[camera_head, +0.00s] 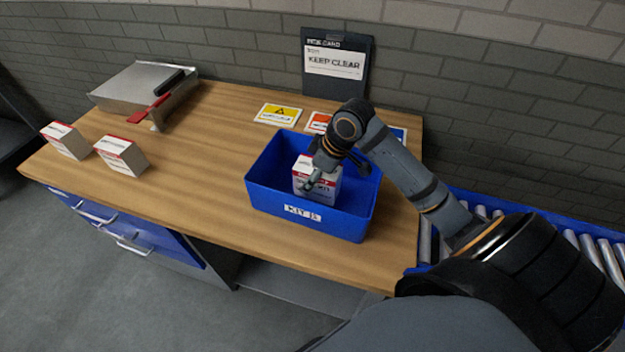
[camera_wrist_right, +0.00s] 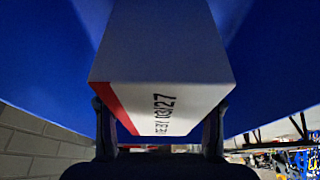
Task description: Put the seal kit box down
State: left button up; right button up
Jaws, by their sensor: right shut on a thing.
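The seal kit box (camera_head: 318,178), white with a red band, is inside the blue bin (camera_head: 312,212) labelled KIT on the wooden bench. My right gripper (camera_head: 318,172) reaches down into the bin and is shut on the box. In the right wrist view, the box (camera_wrist_right: 165,60) fills the middle between the two fingers of my right gripper (camera_wrist_right: 160,125), with blue bin walls around it. I cannot tell whether the box touches the bin floor. My left gripper is not in view.
Two similar white and red boxes, one at the far left (camera_head: 64,141) and one beside it (camera_head: 121,155), stand on the bench (camera_head: 200,190). A roller conveyor (camera_head: 590,250) is at right.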

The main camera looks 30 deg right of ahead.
jog(key=shift+f, duration=0.8)
jog(key=shift+f, duration=0.15)
jog(key=o, duration=1.3)
